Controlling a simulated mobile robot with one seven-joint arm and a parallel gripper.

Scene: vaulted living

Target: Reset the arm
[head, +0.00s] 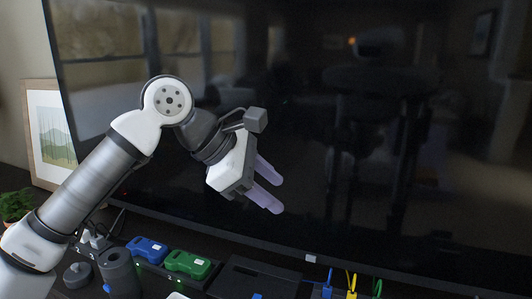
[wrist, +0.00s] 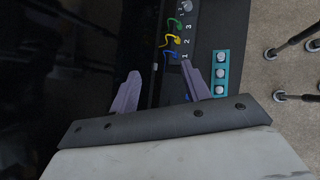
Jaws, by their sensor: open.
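My arm reaches up from the lower left in the head view. It is bent, with my gripper (head: 272,192) hanging in front of a large dark screen (head: 400,150). The gripper's two purple fingers point down and to the right. In the wrist view the two fingers of my gripper (wrist: 160,88) stand apart with nothing between them. The gripper is open and empty, above and apart from the things on the surface below. The rest of my arm is not in the wrist view.
Below the screen lie a blue device (head: 147,250), a green device (head: 188,264) and a dark box (head: 258,278). Blue, yellow (head: 351,284) and green cables stand at the right. A framed picture (head: 48,140) and a plant (head: 16,205) are at the left. A teal strip (wrist: 221,72) holds round knobs.

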